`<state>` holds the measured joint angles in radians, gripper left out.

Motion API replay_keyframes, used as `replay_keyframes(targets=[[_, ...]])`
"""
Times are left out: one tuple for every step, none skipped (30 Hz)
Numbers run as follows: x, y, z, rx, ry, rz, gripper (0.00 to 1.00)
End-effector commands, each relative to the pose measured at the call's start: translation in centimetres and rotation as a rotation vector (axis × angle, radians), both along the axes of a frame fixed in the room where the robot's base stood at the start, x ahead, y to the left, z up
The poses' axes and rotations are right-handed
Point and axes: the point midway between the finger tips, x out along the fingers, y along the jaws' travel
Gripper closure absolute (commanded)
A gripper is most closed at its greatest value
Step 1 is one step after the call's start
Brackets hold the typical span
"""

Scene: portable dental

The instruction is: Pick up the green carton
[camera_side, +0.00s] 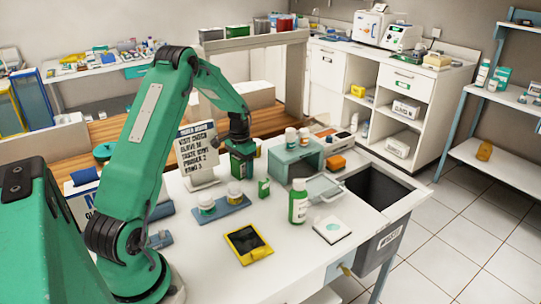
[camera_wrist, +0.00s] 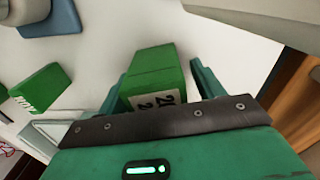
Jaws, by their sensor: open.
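A green carton (camera_wrist: 155,65) with a white, numbered label stands between the two fingers of my gripper (camera_wrist: 160,70) in the wrist view. The fingers are apart, one on each side of it; whether either touches it I cannot tell. A second green carton (camera_wrist: 38,88) with white lettering is to the left, outside the fingers. In the side view, my gripper (camera_side: 241,168) points down low over the white table and largely hides what is between its fingers. A small green carton (camera_side: 263,188) stands just right of it.
Two lidded jars on a blue tray (camera_side: 222,206) stand in front of my gripper. A green bottle (camera_side: 298,202), a yellow device (camera_side: 248,243) and a teal box (camera_side: 296,158) are nearby. A sign (camera_side: 198,150) stands behind left. A dark waste opening (camera_side: 377,187) is at right.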

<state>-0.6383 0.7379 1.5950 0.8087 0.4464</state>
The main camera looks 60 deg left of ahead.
Motion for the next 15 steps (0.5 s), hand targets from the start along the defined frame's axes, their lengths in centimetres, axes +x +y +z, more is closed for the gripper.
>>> replay_keyframes(targets=[[0.0, 0.0, 0.02, 0.0, 0.0, 0.0, 0.33], [0.0, 0.0, 0.02, 0.0, 0.0, 0.0, 0.35], [0.0, 0.0, 0.02, 0.0, 0.0, 0.0, 0.43], [0.01, 0.0, 0.02, 0.0, 0.0, 0.0, 0.48], [0.0, 0.0, 0.02, 0.0, 0.0, 0.0, 0.54], [0.01, 0.0, 0.02, 0.0, 0.0, 0.0, 0.62], [0.0, 0.0, 0.02, 0.0, 0.0, 0.0, 0.68], [0.01, 0.0, 0.02, 0.0, 0.0, 0.0, 0.74], [0.01, 0.0, 0.02, 0.0, 0.0, 0.0, 0.82], [0.0, 0.0, 0.02, 0.0, 0.0, 0.0, 0.82], [0.01, 0.01, 0.04, 0.0, 0.0, 0.0, 0.82], [0.01, 0.01, 0.04, 0.0, 0.0, 0.0, 0.82], [0.01, 0.01, 0.04, 0.0, 0.0, 0.0, 0.82], [0.01, 0.01, 0.04, 0.0, 0.0, 0.0, 0.82], [0.02, 0.01, 0.04, 0.0, 0.0, 0.0, 0.82]])
